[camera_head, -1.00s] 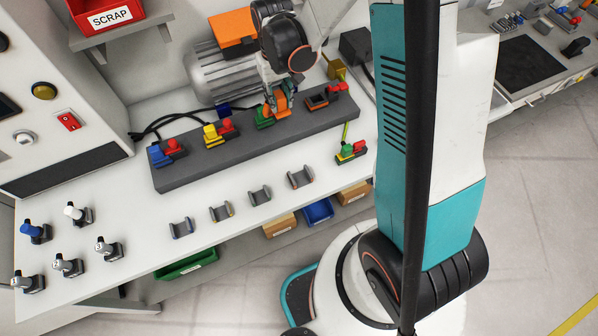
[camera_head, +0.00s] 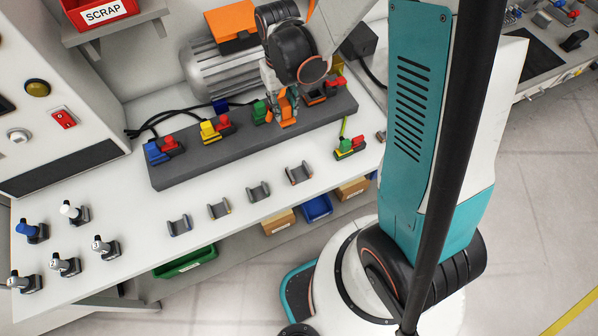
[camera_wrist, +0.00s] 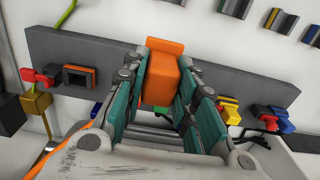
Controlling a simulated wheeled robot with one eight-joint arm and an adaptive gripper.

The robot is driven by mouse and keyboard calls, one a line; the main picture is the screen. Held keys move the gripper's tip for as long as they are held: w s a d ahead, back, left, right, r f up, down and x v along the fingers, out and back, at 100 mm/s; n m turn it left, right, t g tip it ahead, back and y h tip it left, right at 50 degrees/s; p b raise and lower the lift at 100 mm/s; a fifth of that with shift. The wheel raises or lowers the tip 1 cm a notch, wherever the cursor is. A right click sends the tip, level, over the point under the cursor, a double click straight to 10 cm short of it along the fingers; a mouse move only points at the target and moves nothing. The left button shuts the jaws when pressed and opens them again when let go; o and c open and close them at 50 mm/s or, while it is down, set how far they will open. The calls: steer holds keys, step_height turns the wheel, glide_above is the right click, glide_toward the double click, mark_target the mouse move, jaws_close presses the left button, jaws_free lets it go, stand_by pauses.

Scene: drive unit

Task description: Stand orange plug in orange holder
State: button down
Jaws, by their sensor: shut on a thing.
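My gripper (camera_head: 284,112) is shut on the orange plug (camera_wrist: 160,78), a blocky orange piece that sticks out between the teal-lined fingers in the wrist view. In the head view the plug (camera_head: 288,107) shows just below the wrist, in front of the grey bar; I cannot tell its exact height. The orange holder seems to be the rightmost of several small grey cradles (camera_head: 299,174) on the white bench, nearer the camera than my gripper. It looks empty. In the wrist view only its edge (camera_wrist: 172,2) shows at the top.
The grey bar (camera_head: 190,172) carries blue, yellow and green connectors and an orange-framed socket (camera_wrist: 77,77). A grey motor (camera_head: 210,70) stands behind. Bench between bar and cradles is clear.

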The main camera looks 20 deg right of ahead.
steer(key=s, duration=0.9)
steer(key=shift+s+b, duration=0.2)
steer(key=shift+b, duration=0.2)
steer(key=shift+a, duration=0.1)
steer(key=m+b, duration=0.3)
steer(key=m, duration=1.5)
steer(key=shift+s, duration=0.1)
steer(key=shift+f+b, duration=0.1)
steer(key=shift+b, duration=0.2)
step_height(320, 180, down, 8)
steer(key=b, duration=0.7)
steer(key=shift+f+b, duration=0.15)
steer(key=shift+b, duration=0.15)
